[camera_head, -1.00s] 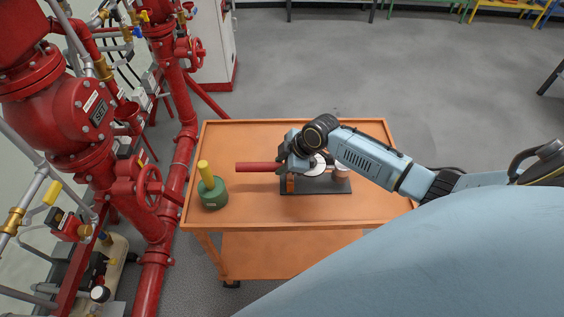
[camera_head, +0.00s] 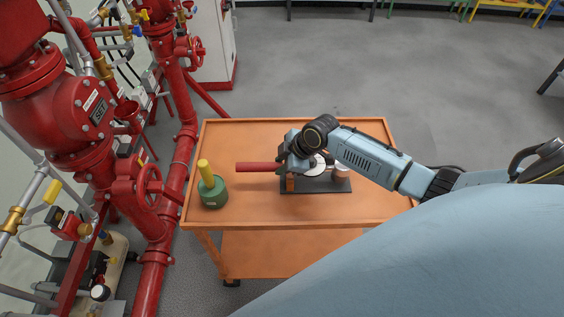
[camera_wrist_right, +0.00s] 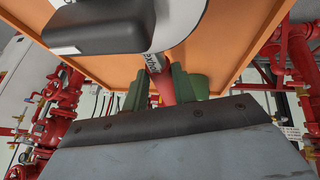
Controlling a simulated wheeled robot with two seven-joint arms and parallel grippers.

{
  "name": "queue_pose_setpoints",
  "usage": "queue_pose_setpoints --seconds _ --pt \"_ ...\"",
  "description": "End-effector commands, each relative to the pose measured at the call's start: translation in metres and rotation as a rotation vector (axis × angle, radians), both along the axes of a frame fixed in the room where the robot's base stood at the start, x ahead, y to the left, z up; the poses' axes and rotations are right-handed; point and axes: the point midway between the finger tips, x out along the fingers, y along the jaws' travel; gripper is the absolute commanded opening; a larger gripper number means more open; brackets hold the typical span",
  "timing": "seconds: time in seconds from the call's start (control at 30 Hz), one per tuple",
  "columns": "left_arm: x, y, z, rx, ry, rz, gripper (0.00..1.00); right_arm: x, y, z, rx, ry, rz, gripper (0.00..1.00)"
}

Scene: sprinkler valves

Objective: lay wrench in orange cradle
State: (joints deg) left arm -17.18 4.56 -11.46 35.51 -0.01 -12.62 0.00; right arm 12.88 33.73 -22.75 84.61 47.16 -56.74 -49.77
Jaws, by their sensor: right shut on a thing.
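The wrench has a red handle (camera_head: 258,167) that points left over the cart top in the head view. My right gripper (camera_head: 284,165) is shut on the wrench beside the handle, above the cradle. In the right wrist view the gripper fingers (camera_wrist_right: 160,88) close around the wrench shaft (camera_wrist_right: 157,66), with the red part between them. The cradle has a dark base (camera_head: 318,188) with orange-brown posts (camera_head: 290,183) on the cart. The gripper and wrist hide part of it, so I cannot tell whether the wrench touches the posts. My left gripper is out of view.
Red pipes and valves (camera_head: 150,190) stand along the cart's left side. The cart's back-left top is clear.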

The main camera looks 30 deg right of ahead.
Motion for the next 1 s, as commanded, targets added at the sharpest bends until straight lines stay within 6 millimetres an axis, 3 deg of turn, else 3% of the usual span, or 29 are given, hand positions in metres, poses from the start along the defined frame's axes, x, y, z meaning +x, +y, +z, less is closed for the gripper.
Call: queue_pose_setpoints --seconds 0.57,0.6,0.7,0.8,1.0 --pt "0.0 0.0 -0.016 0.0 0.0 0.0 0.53 0.002 0.0 -0.019 0.001 -0.006 0.0 0.0" --pt "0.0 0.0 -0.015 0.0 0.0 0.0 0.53 0.002 0.0 -0.018 0.001 -0.006 0.0 0.29" --pt "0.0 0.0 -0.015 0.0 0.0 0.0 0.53 0.002 0.0 -0.018 0.001 -0.006 0.0 0.42" --pt "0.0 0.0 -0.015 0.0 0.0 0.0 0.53 0.001 0.0 -0.019 0.001 -0.004 0.0 0.52" --pt "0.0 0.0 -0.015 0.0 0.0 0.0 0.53 -0.001 0.0 -0.022 0.0 0.004 0.0 0.52"
